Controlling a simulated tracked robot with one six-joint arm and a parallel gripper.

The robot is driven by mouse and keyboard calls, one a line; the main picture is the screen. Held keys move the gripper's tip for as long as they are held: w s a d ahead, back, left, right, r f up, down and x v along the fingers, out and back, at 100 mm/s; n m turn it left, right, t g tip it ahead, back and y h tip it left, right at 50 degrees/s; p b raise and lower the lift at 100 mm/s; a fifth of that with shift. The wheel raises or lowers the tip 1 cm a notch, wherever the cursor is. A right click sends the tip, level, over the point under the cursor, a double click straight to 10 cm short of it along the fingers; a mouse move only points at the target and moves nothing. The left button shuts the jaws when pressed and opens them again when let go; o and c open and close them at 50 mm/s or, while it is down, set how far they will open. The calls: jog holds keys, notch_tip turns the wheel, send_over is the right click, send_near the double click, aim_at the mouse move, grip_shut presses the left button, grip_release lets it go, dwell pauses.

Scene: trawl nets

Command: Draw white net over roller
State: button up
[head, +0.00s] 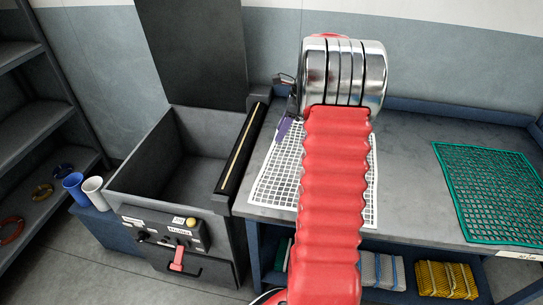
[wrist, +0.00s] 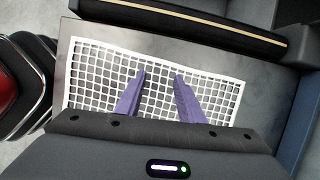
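The white net (head: 270,180) lies flat on the grey bench top, partly hidden by my red arm. It also shows in the wrist view (wrist: 90,85), spread below my gripper. A long black bar with a gold stripe (head: 243,148), seemingly the roller, runs along the bench's left edge beside the net. In the wrist view the bar (wrist: 200,18) lies beyond the net's far edge, apart from it. My gripper (wrist: 159,75) has two purple fingers parted over the net, with nothing between them. In the head view my gripper (head: 284,130) is partly hidden; its height above the net is unclear.
A dark open bin (head: 150,180) with a control panel (head: 165,228) stands left of the bar. A green net (head: 490,190) lies on the bench at right. Blue (head: 74,188) and white (head: 95,192) cups stand at left. Bare bench lies between the nets.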

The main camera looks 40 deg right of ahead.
aim_at(271, 157)
jog(key=shift+d+f+m, duration=0.4)
jog(key=shift+d, duration=0.2)
jog(key=shift+f, duration=0.1)
jog(key=shift+x, duration=4.95)
jog(key=shift+s+a+f, duration=0.2)
jog(key=shift+f, duration=0.05)
grip_shut()
jog(key=shift+r, duration=0.1)
notch_tip(271, 157, up, 7)
jog(key=shift+d+r, duration=0.15)
jog(key=shift+r, duration=0.05)
jog(key=shift+w, duration=0.15)
